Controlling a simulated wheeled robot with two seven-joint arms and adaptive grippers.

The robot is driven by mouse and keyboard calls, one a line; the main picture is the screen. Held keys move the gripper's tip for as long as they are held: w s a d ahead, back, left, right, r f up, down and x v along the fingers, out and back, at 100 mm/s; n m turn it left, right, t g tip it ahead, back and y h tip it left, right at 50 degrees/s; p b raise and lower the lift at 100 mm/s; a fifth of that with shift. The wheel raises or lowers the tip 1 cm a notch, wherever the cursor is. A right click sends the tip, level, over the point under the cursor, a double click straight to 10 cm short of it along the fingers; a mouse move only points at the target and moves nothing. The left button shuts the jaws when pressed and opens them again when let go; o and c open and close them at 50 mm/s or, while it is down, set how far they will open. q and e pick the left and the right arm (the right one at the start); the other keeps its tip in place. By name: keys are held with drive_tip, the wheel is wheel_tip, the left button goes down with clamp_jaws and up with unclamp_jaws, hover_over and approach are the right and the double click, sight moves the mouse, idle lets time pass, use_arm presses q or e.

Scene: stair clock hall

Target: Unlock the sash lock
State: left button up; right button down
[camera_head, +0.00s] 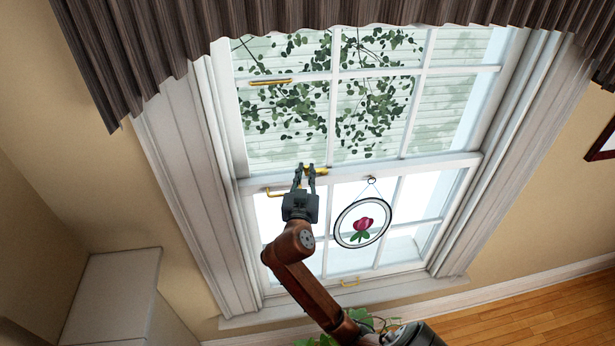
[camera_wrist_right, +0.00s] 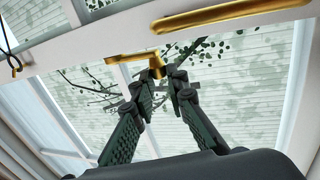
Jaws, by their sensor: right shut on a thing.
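The sash lock (camera_head: 318,171) is a small brass piece on the meeting rail of the white window, in the middle of the head view. It also shows in the right wrist view (camera_wrist_right: 128,57), with a short brass knob (camera_wrist_right: 156,66) on it. My right gripper (camera_head: 306,170) is at the lock, its two dark fingers reaching up to the rail. In the wrist view its fingertips (camera_wrist_right: 166,76) close around the knob. The fingers partly hide the lock in the head view. My left gripper is in neither view.
A round flower suncatcher (camera_head: 341,226) hangs right of my arm. A dark pleated valance (camera_head: 270,14) spans the top. A plant (camera_head: 370,320) is below.

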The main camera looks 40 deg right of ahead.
drive_tip(key=shift+w+f+m+g+h+b, duration=0.15)
drive_tip(key=shift+w+m+g+h+b, duration=0.25)
drive_tip(key=shift+m+g+h+b, duration=0.25)
drive_tip(key=shift+g, duration=0.35)
drive_tip(key=shift+d, duration=0.1)
drive_tip(key=shift+r, duration=0.2)
drive_tip(key=c, duration=1.9)
unclamp_jaws()
drive_tip(key=v, duration=0.7)
drive_tip(key=shift+a, duration=0.25)
